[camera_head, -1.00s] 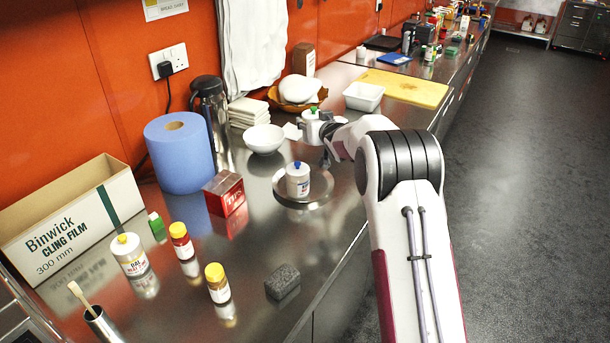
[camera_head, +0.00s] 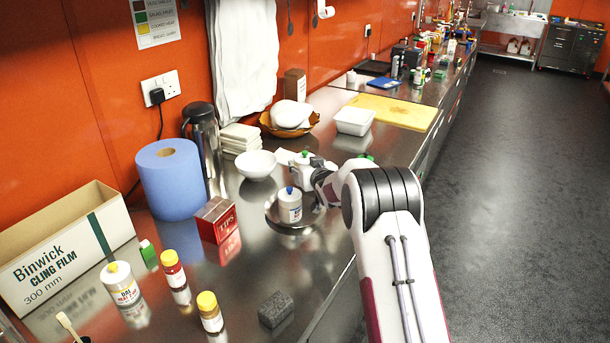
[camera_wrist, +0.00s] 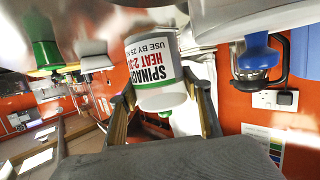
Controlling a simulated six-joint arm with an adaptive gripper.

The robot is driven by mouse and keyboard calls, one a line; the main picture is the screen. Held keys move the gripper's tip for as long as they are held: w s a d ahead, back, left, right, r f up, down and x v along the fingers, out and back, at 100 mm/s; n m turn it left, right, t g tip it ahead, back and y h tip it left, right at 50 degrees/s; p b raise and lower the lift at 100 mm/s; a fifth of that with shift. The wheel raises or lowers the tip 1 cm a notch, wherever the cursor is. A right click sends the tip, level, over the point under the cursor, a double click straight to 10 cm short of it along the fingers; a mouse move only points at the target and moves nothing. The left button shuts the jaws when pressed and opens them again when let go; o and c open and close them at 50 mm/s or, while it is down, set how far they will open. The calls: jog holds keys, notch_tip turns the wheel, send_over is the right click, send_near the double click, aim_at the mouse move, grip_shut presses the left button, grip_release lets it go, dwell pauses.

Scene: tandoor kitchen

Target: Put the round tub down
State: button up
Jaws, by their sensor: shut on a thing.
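The round tub (camera_head: 303,172) is white with a green top in the head view. In the wrist view the tub (camera_wrist: 158,72) fills the middle, its spinach label upside down. My gripper (camera_wrist: 163,108) is shut on it, with one finger on each side. In the head view my gripper (camera_head: 318,177) reaches it from the right. The tub looks upright and low over the steel counter (camera_head: 265,268), behind the metal dish. I cannot tell whether its base touches the counter.
A blue-topped white tub (camera_head: 290,208) stands on a round metal dish (camera_head: 272,212) just in front. A white bowl (camera_head: 257,166) is to the left. A white rectangular tub (camera_head: 353,121) and a yellow board (camera_head: 398,112) lie behind.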

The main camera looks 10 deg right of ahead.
aim_at(306, 155)
jog(key=shift+f, duration=1.75)
jog(key=shift+f, duration=0.6)
jog(key=o, duration=1.3)
jog(key=shift+f, duration=0.25)
jog(key=shift+o, duration=0.2)
jog(key=shift+s+r, duration=0.1)
jog(key=shift+r, duration=0.55)
jog(key=shift+r+v, duration=0.25)
jog(key=shift+v, duration=1.3)
jog(key=shift+r, duration=3.4)
